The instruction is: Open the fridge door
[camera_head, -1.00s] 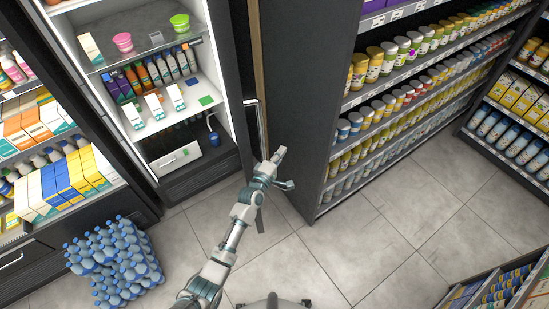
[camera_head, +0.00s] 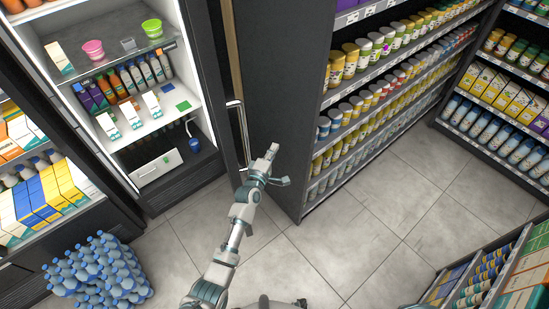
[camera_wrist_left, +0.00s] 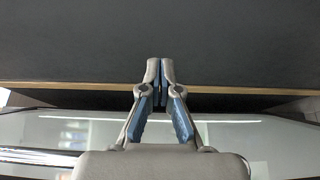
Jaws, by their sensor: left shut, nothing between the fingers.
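The lit fridge (camera_head: 150,125) stands at the upper left of the head view, with its shelves of goods in sight. Its dark door frame (camera_head: 205,75) runs along the right side, with a pale upright handle (camera_head: 243,135) near the lower part. I cannot tell whether the door is ajar. My left gripper (camera_head: 273,150) is just right of the handle's lower end, shut and empty. In the left wrist view the fingertips (camera_wrist_left: 160,62) are together before a dark panel (camera_wrist_left: 70,45), with a glassy pane (camera_wrist_left: 60,128) below.
A tall shelf of jars (camera_head: 345,115) stands close to the right of the gripper. A stack of blue bottles (camera_head: 100,275) is on the floor at lower left. Another rack (camera_head: 490,270) is at lower right. The tiled floor (camera_head: 385,210) between is clear.

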